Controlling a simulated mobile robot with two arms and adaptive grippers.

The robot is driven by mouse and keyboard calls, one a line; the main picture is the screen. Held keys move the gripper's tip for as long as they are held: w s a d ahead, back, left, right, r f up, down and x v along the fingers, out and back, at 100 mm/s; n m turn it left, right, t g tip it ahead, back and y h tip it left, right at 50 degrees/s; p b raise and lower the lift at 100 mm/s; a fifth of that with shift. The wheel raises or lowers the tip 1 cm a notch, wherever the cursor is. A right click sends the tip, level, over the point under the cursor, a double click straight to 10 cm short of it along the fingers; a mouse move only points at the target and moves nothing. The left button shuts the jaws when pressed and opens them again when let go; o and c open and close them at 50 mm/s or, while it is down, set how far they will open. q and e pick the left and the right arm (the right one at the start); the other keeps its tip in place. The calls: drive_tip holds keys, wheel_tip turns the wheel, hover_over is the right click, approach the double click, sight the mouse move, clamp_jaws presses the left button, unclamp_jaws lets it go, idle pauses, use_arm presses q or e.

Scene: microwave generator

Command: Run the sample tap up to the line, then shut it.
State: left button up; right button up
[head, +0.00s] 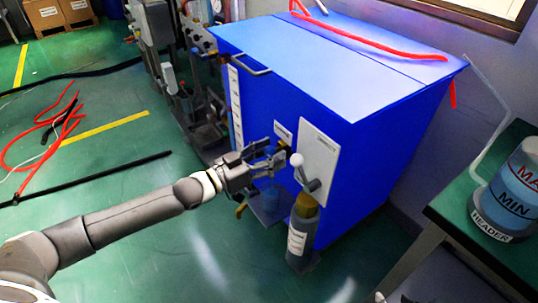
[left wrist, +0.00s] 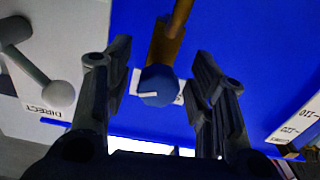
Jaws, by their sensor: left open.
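The left wrist view shows a dark blue knob (left wrist: 158,86) with a white mark, on a brass tap body (left wrist: 168,40) against the blue cabinet. My left gripper (head: 277,158) is open at the cabinet front; in the left wrist view its fingers (left wrist: 160,92) stand either side of the knob, with gaps visible. In the head view the gripper largely hides the tap. My right gripper is not in view.
A white-ball lever (head: 297,161) on a white plate (head: 318,160) is close right of the gripper. A labelled grey cylinder (head: 301,232) stands below it. A red hose (head: 370,40) lies on the blue cabinet (head: 310,62). A header tank (head: 512,192) stands at right. Hoses lie on the floor.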

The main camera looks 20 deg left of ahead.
use_arm(q)
drive_tip(key=shift+c, duration=0.4)
drive_tip(key=c, duration=0.9)
drive_tip(key=m+p, duration=0.2)
drive_tip(key=m, duration=0.1)
drive_tip(key=shift+r, duration=0.15)
drive_tip(key=shift+c, duration=0.2)
drive_tip(key=shift+m+p, duration=0.35)
drive_tip(key=shift+m, duration=0.45)
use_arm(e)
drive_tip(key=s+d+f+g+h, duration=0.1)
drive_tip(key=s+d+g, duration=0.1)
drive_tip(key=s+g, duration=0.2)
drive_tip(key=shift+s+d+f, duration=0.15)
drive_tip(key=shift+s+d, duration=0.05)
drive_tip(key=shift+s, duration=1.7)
use_arm(q)
drive_tip(key=o, duration=1)
drive_tip(key=shift+a, duration=0.1)
drive_tip(key=shift+v, duration=5.95)
